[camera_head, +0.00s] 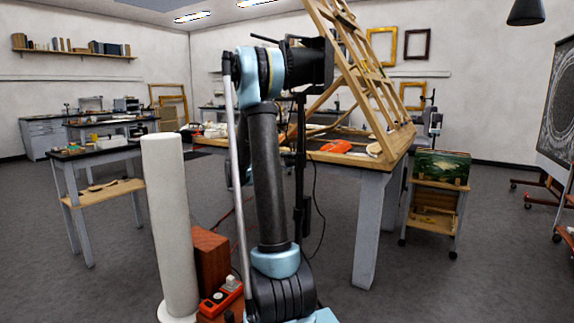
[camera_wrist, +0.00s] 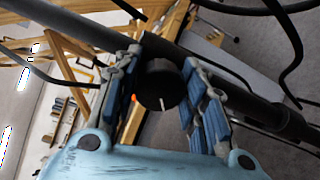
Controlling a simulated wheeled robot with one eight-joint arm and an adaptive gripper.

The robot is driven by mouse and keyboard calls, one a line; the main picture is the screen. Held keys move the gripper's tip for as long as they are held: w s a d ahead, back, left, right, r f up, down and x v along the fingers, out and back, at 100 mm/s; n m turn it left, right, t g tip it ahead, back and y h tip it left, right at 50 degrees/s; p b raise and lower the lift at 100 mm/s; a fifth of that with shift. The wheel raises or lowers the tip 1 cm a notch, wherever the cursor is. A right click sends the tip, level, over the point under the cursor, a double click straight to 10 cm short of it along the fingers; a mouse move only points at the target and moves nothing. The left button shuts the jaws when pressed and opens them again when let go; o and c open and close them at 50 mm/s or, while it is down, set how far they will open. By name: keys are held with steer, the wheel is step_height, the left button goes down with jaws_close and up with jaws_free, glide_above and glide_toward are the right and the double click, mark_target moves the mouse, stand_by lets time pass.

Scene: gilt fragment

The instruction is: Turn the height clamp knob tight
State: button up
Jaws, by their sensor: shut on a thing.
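The height clamp knob (camera_wrist: 162,88) is a round black knob with a white index line, seen in the wrist view. It sits beside a dark post (camera_wrist: 225,85) that runs diagonally across the picture. My gripper (camera_wrist: 160,90) has its blue-padded fingers on both sides of the knob and is shut on it. The white line points down toward my palm. In the head view the dark upright stand (camera_head: 301,170) rises behind my arm. My arm hides the knob and my fingers there.
A wooden easel frame (camera_head: 365,75) leans over the worktable (camera_head: 372,178) just behind my arm. Dark cables cross the wrist view near the post. Open floor lies at right.

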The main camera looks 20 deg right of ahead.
steer(key=shift+s+f, duration=0.15)
steer(key=o, duration=1.1)
steer(key=shift+c, duration=0.2)
steer(key=shift+a, duration=0.3)
steer(key=s+a, duration=0.1)
steer(key=a, duration=1)
steer(key=shift+s, duration=0.15)
steer(key=shift+a, duration=0.1)
